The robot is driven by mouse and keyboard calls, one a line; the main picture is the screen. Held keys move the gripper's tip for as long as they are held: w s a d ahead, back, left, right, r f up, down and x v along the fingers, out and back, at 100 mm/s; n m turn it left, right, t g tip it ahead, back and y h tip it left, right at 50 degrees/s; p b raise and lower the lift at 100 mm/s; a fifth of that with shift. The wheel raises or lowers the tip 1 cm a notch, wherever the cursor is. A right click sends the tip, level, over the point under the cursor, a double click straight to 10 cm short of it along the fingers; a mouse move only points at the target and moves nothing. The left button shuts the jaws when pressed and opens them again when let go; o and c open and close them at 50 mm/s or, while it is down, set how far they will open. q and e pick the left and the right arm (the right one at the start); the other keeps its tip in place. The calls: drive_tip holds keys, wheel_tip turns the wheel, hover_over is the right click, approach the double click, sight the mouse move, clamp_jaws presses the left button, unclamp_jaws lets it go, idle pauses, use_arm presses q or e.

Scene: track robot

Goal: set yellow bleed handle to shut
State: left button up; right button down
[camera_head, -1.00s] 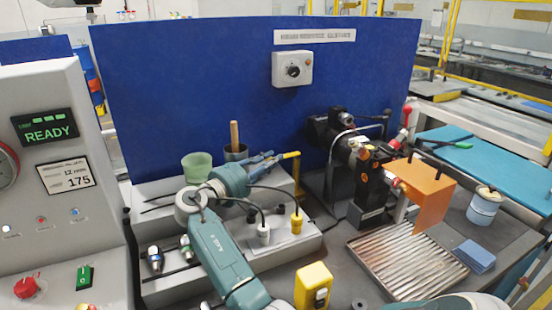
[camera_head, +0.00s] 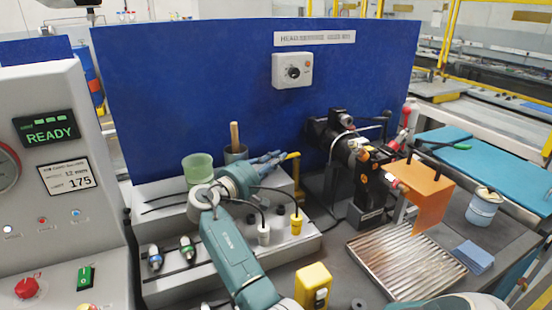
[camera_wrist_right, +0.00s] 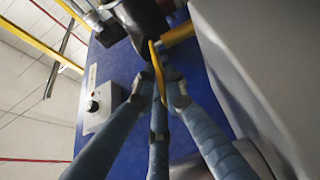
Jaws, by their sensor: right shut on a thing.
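The yellow bleed handle (camera_head: 293,157) stands at the right end of the grey stepped block, in front of the blue panel. My right gripper (camera_head: 281,157) reaches it from the left, with its fingertips at the handle. The handle's pivot is partly hidden in both views. My left gripper is not in view.
A green cup (camera_head: 197,168) stands behind my right arm on the block. Black cables with white and yellow plugs (camera_head: 296,222) are in front of the handle. A black valve assembly (camera_head: 372,190) with an orange plate (camera_head: 428,185) stands to the right. A ribbed tray (camera_head: 405,266) lies below it.

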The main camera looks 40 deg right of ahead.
drive_tip(key=n+t+p, duration=0.1)
drive_tip(key=s+n+t+p, duration=0.1)
drive_tip(key=t, duration=0.1)
drive_tip(key=shift+s+r+y+p, duration=0.15)
drive_tip(key=shift+s+y+p, duration=0.1)
drive_tip(key=shift+y+p, duration=0.15)
drive_tip(key=shift+a+n+t, duration=0.15)
drive_tip(key=shift+n+t, duration=0.15)
drive_tip(key=shift+t, duration=0.2)
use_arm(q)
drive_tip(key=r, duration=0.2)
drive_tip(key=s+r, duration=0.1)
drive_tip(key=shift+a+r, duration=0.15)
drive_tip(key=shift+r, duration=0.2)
use_arm(e)
drive_tip(key=shift+f, duration=0.2)
drive_tip(key=c, duration=2.1)
unclamp_jaws()
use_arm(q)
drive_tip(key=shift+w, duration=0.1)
use_arm(e)
drive_tip(key=v, duration=1.2)
drive_tip(key=shift+r, duration=0.15)
